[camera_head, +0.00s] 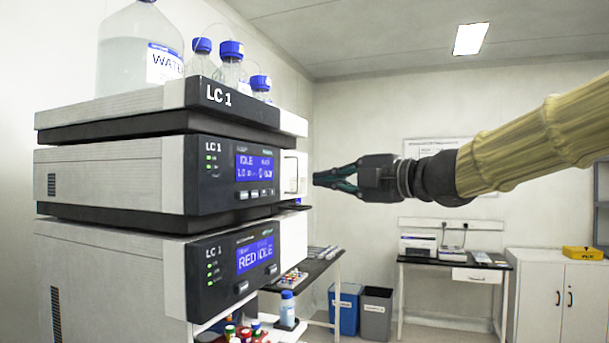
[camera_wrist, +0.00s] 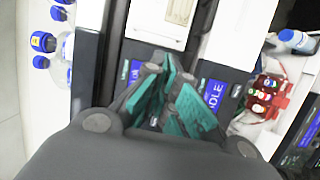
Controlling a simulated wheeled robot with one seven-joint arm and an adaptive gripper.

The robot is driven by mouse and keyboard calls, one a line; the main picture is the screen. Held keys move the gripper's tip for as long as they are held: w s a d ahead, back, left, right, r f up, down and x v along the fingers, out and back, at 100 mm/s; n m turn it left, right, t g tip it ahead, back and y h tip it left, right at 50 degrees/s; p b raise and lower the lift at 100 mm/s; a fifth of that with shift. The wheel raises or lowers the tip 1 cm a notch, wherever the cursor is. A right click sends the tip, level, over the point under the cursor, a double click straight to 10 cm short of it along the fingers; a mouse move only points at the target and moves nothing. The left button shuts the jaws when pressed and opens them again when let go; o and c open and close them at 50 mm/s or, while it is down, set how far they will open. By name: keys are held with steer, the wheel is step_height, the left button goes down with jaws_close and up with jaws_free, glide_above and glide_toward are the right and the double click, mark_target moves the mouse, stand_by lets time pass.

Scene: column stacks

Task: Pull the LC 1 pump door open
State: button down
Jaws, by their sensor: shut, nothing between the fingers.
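The LC 1 stack stands at left in the head view. Its upper module (camera_head: 233,174) has a lit blue display reading IDLE. A white door-like panel (camera_head: 293,174) with a recessed area is at the right end of that module's front. It also shows in the wrist view (camera_wrist: 158,22), beyond the fingers. No label marks it as the pump door. My gripper (camera_head: 317,180) is shut and empty, pointing left at this panel. Its teal fingertips (camera_wrist: 166,72) appear close in front of the module; contact cannot be told. The panel shows no visible gap.
The lower LC 1 module (camera_head: 232,266) reads RED IDLE. A water bottle (camera_head: 140,52) and several blue-capped bottles stand on the top tray (camera_head: 170,104). A side table (camera_head: 318,268), bins (camera_head: 376,312) and a white cabinet (camera_head: 560,295) stand behind.

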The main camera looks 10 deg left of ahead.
mark_target(280, 172)
steer(key=shift+n, duration=0.3)
steer(key=x, duration=0.3)
steer(key=r+p+x, duration=0.1)
steer(key=x, duration=0.2)
steer(key=p+x, duration=0.1)
steer(key=x, duration=0.2)
steer(key=shift+a+r, duration=0.2)
steer(key=shift+a, duration=0.1)
